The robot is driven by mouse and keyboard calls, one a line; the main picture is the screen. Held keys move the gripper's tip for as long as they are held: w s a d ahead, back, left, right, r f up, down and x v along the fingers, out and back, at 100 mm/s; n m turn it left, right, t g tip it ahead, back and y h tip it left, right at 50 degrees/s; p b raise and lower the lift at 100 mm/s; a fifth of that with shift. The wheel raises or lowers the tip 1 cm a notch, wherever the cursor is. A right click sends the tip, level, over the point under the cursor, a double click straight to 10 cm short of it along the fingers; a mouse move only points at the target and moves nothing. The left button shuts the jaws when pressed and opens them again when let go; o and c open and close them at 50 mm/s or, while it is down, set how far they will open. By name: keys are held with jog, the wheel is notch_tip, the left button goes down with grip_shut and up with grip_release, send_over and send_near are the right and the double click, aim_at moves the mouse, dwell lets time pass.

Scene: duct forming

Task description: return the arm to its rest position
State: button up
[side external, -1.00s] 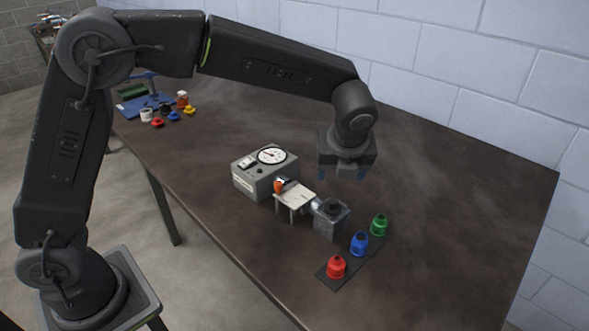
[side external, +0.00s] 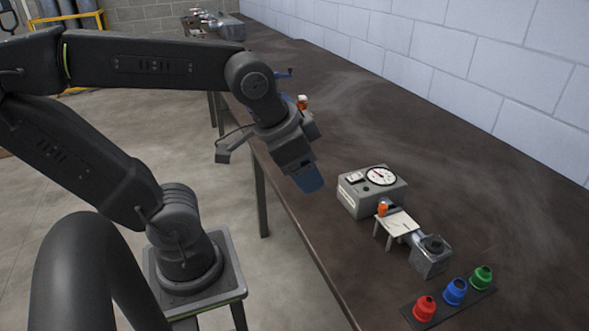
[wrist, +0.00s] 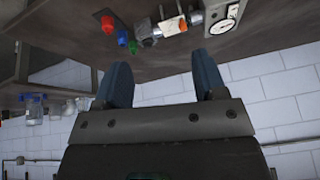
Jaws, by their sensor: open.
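My gripper (side external: 308,178) is in the air near the left edge of the dark table in the side external view, left of the grey gauge box. In the wrist view my gripper (wrist: 166,82) shows two blue fingers spread apart with nothing between them. In the side external view one finger mostly hides the other.
On the dark table (side external: 400,135) stand a grey gauge box (side external: 360,200), a small white stand (side external: 397,223), a grey block (side external: 430,258), and red (side external: 425,308), blue (side external: 455,291) and green (side external: 481,277) pieces on a dark strip. A block wall (side external: 500,80) runs behind.

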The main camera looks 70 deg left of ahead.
jog(key=shift+s+a+f+n, duration=0.1)
jog(key=shift+s+f+n, duration=0.3)
jog(key=shift+s+n, duration=0.45)
dwell(0.7)
